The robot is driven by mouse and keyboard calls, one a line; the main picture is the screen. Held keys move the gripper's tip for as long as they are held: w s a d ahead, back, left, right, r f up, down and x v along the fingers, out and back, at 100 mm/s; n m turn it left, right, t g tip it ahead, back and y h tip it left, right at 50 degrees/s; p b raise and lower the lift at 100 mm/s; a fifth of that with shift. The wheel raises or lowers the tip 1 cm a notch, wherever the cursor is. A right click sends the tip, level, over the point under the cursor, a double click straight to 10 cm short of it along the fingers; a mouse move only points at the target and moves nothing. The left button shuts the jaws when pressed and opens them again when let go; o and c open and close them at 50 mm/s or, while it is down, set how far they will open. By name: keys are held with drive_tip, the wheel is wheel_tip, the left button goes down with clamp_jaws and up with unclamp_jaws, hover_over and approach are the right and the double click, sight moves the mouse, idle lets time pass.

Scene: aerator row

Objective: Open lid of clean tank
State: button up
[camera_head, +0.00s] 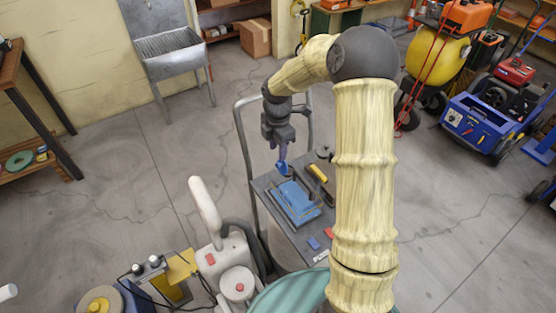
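My gripper (283,165) points down from my arm's dark wrist, above the far left part of a dark cart top (310,228). It is small in this view, and I cannot tell whether its fingers are open or shut. A blue piece shows at its tip; I cannot tell if it is part of the gripper. A blue flat object (294,201) lies on the cart just below the gripper. A white machine (215,262) with red details and a round white cap (238,284) stands left of the cart. I cannot tell which part is the clean tank's lid.
A yellow object (318,172) and small red and blue pieces lie on the cart. The cart's grey handle (243,145) rises behind. A teal round rim (280,296) is at the bottom. A metal sink (170,52) and blue machine (490,118) stand farther off.

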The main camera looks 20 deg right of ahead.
sight(279, 167)
wheel_tip(279, 167, down, 6)
drive_tip(key=shift+f, duration=0.1)
clamp_jaws()
